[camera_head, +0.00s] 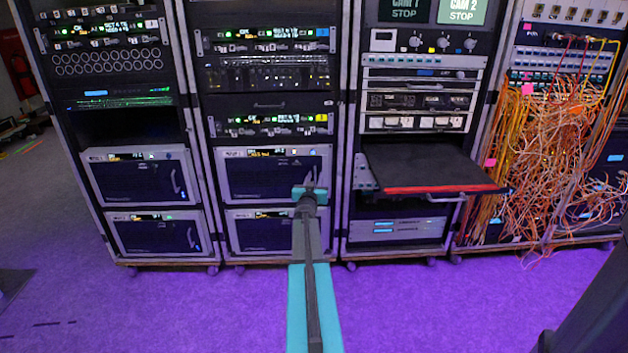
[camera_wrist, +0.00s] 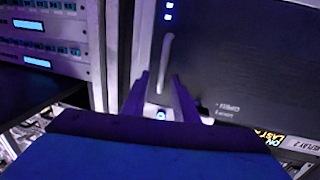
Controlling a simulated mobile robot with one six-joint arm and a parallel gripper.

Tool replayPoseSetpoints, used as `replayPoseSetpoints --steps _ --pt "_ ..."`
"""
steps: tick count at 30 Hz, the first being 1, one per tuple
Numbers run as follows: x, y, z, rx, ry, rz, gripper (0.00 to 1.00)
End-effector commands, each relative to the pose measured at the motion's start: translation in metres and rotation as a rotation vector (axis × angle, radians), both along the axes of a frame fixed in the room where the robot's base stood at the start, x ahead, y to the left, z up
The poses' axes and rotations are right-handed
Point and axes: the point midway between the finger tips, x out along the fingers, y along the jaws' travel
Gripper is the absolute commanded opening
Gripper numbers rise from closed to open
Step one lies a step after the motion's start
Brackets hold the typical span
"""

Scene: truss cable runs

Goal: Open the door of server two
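The server (camera_head: 270,178) is a dark-fronted box in the second rack from the left, and its door looks shut. The label in the wrist view (camera_wrist: 302,147) seems to read "REPLAY 2", though that view looks upside down. The pale upright door handle (camera_head: 323,166) is at the door's right side; it also shows in the wrist view (camera_wrist: 166,62).
Another server (camera_head: 262,233) sits directly below, partly behind my arm. Right of it, a black pull-out shelf (camera_head: 425,167) with a red edge juts from the third rack. Tangled orange cables (camera_head: 550,150) hang at the far right. The purple floor (camera_head: 200,310) in front is clear.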

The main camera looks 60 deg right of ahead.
Motion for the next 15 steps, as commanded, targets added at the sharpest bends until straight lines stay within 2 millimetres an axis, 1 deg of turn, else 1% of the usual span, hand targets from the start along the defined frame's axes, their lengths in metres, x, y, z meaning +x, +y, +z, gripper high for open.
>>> replayPoseSetpoints --steps 4,5,6,9,15 --pt "-0.0001 0.0002 0.0 0.0 0.0 0.0 0.26" --pt "-0.0001 0.0002 0.0 0.0 0.0 0.0 0.23" --pt "0.0 0.0002 0.0 0.0 0.0 0.0 0.16" --pt "-0.0001 0.0003 0.0 0.0 0.0 0.0 0.0" --pt "-0.0006 -0.0001 -0.0001 0.0 0.0 -0.001 0.0"
